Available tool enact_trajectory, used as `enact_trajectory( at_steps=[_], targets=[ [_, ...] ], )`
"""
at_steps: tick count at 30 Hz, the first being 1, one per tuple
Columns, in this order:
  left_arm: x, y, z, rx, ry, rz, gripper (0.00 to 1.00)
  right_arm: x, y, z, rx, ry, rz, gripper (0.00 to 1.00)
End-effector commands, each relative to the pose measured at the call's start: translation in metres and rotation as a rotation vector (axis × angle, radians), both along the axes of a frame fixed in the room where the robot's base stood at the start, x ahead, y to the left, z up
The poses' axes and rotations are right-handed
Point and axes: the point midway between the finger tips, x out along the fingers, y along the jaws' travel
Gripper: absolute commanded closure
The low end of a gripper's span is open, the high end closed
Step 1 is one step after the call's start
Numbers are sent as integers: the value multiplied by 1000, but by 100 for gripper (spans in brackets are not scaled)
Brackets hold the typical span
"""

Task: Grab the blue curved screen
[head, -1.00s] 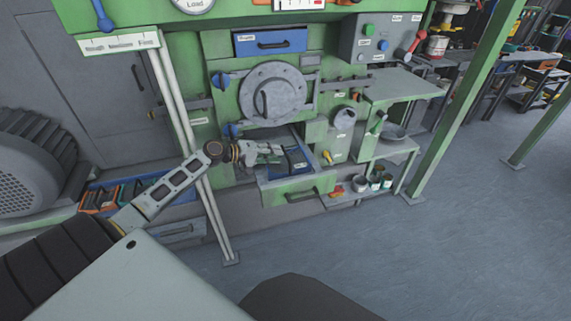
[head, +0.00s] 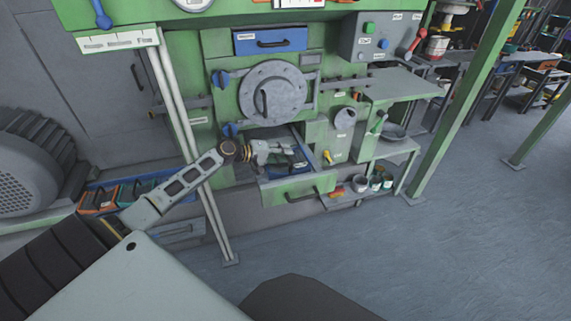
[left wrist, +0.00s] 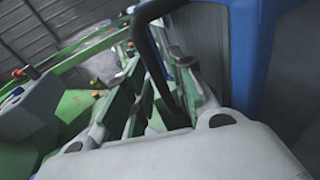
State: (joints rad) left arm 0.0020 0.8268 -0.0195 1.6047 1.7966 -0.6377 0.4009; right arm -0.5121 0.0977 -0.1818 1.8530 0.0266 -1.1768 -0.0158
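The blue curved screen (head: 301,166) lies in the pulled-out green drawer (head: 290,187) under the round hatch, partly hidden by my left gripper. In the left wrist view it shows close up as a blue frame (left wrist: 250,55) with a grey ribbed face and a black bar handle (left wrist: 147,50). My left gripper (head: 291,156) is over the drawer, at the screen. In the left wrist view its fingers (left wrist: 160,85) are spread apart, with the black handle passing between them. Whether a finger touches the handle I cannot tell. My right gripper is not in view.
A blue tray (head: 180,187) with orange and teal screens is at the left. Two pale posts (head: 190,130) stand close to my left arm. A low shelf with small cans (head: 361,184) is right of the drawer. The floor at right is clear.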

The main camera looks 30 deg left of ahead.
Motion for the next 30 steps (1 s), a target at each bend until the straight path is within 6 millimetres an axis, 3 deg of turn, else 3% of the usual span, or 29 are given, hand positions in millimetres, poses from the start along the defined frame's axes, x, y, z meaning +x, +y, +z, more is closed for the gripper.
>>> enact_trajectory(
  at_steps=[20,27,30],
  targets=[
    [7,-5,-3,-1,1,0,76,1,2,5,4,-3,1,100],
    [6,-5,-3,0,0,0,100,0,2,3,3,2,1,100],
    [6,-5,-3,0,0,0,100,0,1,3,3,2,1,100]
  ],
)
